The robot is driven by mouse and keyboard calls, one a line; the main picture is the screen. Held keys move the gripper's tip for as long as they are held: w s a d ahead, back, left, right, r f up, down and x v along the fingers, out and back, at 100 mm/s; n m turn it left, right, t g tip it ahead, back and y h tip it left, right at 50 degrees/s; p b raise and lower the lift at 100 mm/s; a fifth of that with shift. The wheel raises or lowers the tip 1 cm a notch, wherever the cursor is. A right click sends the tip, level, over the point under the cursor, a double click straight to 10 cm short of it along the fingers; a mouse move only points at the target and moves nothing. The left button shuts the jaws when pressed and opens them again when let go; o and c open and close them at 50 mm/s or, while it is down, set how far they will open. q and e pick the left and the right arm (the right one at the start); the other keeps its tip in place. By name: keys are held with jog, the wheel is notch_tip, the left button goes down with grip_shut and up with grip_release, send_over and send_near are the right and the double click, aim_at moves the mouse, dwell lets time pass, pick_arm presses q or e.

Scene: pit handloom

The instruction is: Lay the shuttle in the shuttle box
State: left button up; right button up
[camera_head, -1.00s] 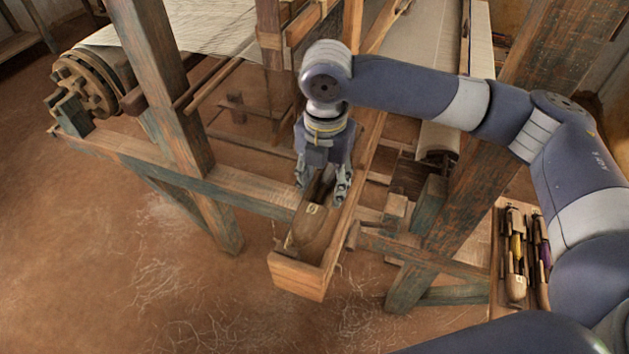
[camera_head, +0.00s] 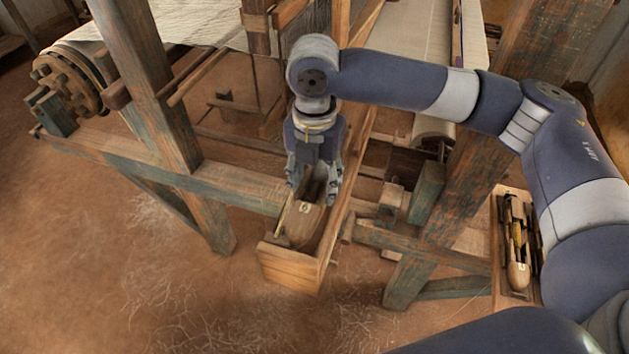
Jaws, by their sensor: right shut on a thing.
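The wooden shuttle (camera_head: 303,220) has a tapered brown body with a small pale label. My right gripper (camera_head: 312,192) points down and is shut on its upper part. The shuttle box (camera_head: 289,271) is a long, narrow wooden trough at the near end of the loom's beam. The shuttle lies lengthwise with the trough, between its side walls, with its near tip short of the end wall. I cannot tell whether it touches the floor of the box, as the walls and my gripper hide its underside. My left gripper is out of view.
A wooden tray (camera_head: 496,262) at the right holds other shuttles (camera_head: 518,272), partly behind my right arm. A loom post (camera_head: 448,200) stands right of the box and another post (camera_head: 160,100) stands to its left. The earthen floor in front is open.

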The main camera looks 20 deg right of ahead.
jog(key=shift+f, duration=2.15)
jog(key=o, duration=1.3)
notch_tip(320, 180, up, 8)
jog(key=p, duration=0.9)
jog(key=shift+f, duration=0.1)
